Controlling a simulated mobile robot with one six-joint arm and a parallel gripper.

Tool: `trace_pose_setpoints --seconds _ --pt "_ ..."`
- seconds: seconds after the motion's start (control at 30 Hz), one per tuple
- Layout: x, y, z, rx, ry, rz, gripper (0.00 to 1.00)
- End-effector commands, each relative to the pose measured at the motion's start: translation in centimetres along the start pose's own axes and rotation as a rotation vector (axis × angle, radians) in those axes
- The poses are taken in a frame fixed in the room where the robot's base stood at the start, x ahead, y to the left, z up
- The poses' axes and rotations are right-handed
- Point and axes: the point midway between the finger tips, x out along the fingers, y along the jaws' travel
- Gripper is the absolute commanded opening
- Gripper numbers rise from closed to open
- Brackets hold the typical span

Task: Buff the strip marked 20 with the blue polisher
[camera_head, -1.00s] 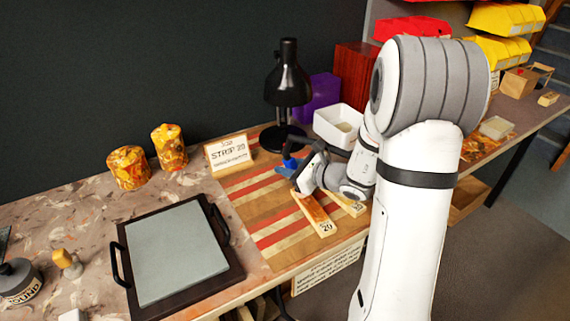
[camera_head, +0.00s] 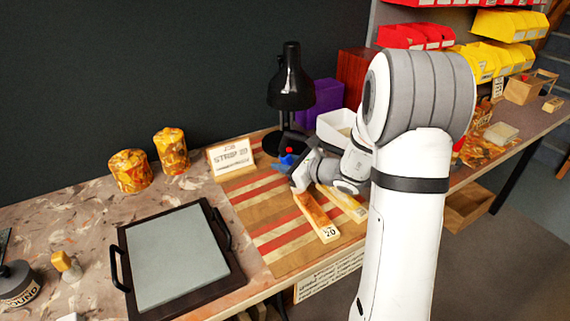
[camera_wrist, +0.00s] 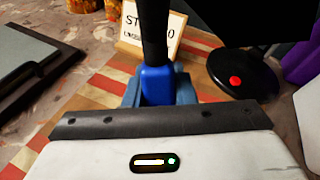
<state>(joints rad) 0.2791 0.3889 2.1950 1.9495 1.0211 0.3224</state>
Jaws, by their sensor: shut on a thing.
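My gripper (camera_head: 296,160) is shut on the blue polisher (camera_head: 285,161), at the back of the striped mat near the lamp. The polisher's blue body (camera_wrist: 158,85) also shows in the wrist view; its underside is hidden there. A pale wooden strip marked 20 (camera_head: 328,233), with a brown-orange stretch along its upper part, lies on the mat in front of my gripper, apart from the polisher. A second strip (camera_head: 353,209) lies just right of it, partly covered by my arm.
A black lamp (camera_head: 290,88) stands behind my gripper, its base close by. A white bin (camera_head: 334,128) stands right of it. A dark tray with a grey plate (camera_head: 178,255) lies left of the mat. The front left of the striped mat (camera_head: 281,249) is clear.

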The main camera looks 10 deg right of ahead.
Motion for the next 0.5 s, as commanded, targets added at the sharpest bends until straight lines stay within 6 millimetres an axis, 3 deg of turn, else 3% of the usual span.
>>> trace_pose_setpoints --seconds 0.5 --pt "-1.2 -0.9 4.2 -0.003 -0.001 -0.001 0.01"
